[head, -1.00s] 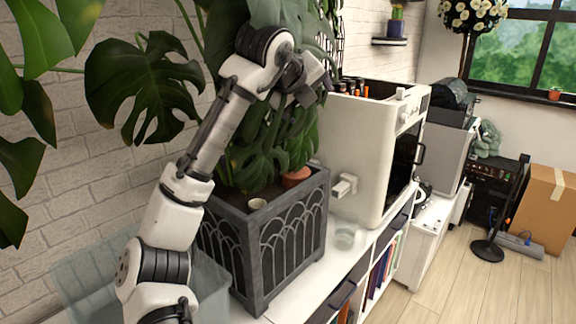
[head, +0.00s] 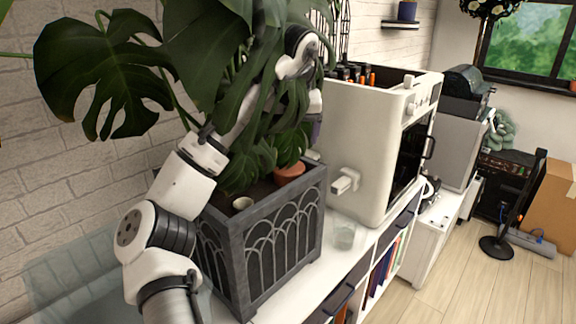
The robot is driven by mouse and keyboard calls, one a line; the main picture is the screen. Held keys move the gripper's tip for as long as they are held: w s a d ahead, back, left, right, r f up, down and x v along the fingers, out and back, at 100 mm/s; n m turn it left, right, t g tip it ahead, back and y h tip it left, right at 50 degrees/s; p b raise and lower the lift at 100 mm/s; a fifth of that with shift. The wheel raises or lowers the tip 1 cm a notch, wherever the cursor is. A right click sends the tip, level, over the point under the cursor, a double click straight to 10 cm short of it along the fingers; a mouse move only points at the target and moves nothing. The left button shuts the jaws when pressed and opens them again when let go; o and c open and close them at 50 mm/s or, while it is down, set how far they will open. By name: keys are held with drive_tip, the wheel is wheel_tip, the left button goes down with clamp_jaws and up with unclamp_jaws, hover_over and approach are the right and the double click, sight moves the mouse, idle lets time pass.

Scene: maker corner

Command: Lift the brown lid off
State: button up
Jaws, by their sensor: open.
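I cannot make out a brown lid in the head view. My arm reaches up and over the dark planter (head: 262,235), among large green leaves. My gripper (head: 313,130) hangs at the end of the arm, between the plant and the white machine, seen small and partly from behind. It is open, and I see nothing held in it. What lies beneath or behind it is hidden by the planter and the machine.
The white boxy machine (head: 372,150) stands right of the planter on a white shelf unit. A terracotta pot (head: 289,174) and a small pale cup (head: 242,204) sit in the planter. Wooden floor (head: 470,285) is free at right.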

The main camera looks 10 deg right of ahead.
sight(289, 158)
drive_tip(key=x, duration=0.3)
drive_tip(key=shift+d, duration=0.1)
drive_tip(key=shift+p+x, duration=1.15)
drive_tip(key=shift+x, duration=1.45)
drive_tip(key=shift+s, duration=0.1)
drive_tip(key=c, duration=0.7)
drive_tip(key=shift+c, duration=0.6)
